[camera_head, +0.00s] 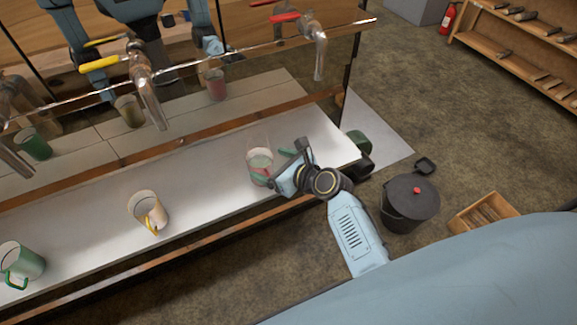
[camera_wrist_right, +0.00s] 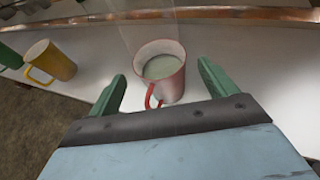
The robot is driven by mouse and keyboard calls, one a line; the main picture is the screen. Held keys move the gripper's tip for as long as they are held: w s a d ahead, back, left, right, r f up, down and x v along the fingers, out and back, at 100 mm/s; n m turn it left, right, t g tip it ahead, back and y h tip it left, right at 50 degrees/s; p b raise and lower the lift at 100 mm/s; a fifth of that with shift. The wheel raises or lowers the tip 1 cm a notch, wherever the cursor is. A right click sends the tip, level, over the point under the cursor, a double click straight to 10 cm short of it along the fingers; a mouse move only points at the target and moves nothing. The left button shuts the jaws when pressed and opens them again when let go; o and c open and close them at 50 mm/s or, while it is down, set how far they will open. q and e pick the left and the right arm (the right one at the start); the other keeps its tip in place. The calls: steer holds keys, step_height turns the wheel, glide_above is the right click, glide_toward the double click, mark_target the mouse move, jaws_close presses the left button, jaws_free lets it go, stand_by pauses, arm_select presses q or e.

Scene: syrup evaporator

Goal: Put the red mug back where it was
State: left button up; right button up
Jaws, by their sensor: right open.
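The red mug (camera_head: 259,174) stands upright on the pale counter, near its right end. In the right wrist view the red mug (camera_wrist_right: 168,87) has its handle towards me, and a pale greenish surface shows inside. My right gripper (camera_head: 279,168) is at the mug's right side. Its green fingers (camera_wrist_right: 160,80) are open, one on each side of the mug, with gaps visible. The mug is not gripped. The gripper partly hides the mug in the head view. My left gripper is not in view.
A yellow-handled mug (camera_head: 148,212) and a green mug (camera_head: 22,265) stand left along the counter. Taps (camera_head: 147,88) on a rail are behind. A faint see-through column rises above the red mug. A dark bucket (camera_head: 410,203) and wooden crate (camera_head: 484,213) are on the floor.

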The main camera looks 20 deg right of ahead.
steer(key=v, duration=0.7)
steer(key=s+f+n+g+h, duration=0.1)
steer(key=s+f+n+g, duration=0.1)
steer(key=s+f+n, duration=0.5)
steer(key=s+f+n+g+h, duration=0.15)
steer(key=s+f+n, duration=0.25)
steer(key=f, duration=0.7)
steer(key=s+f+n+g+h, duration=0.1)
steer(key=s+f+n+g, duration=0.3)
steer(key=f, duration=0.5)
steer(key=s+d+f+n+g, duration=0.1)
steer(key=s+f+n, duration=0.3)
steer(key=s+n, duration=0.2)
steer(key=s+d+f+n+g+h, duration=0.1)
steer(key=s+d+f+n, duration=0.1)
steer(key=s+n, duration=0.4)
steer(key=s+d+f+n+g+h, duration=0.1)
steer(key=s+f+n, duration=0.4)
steer(key=s, duration=0.8)
steer(key=shift+s+d+f+n+g+p, duration=0.2)
steer(key=shift+d+f+n+g+p, duration=0.25)
steer(key=shift+n, duration=0.45)
steer(key=shift+r, duration=0.1)
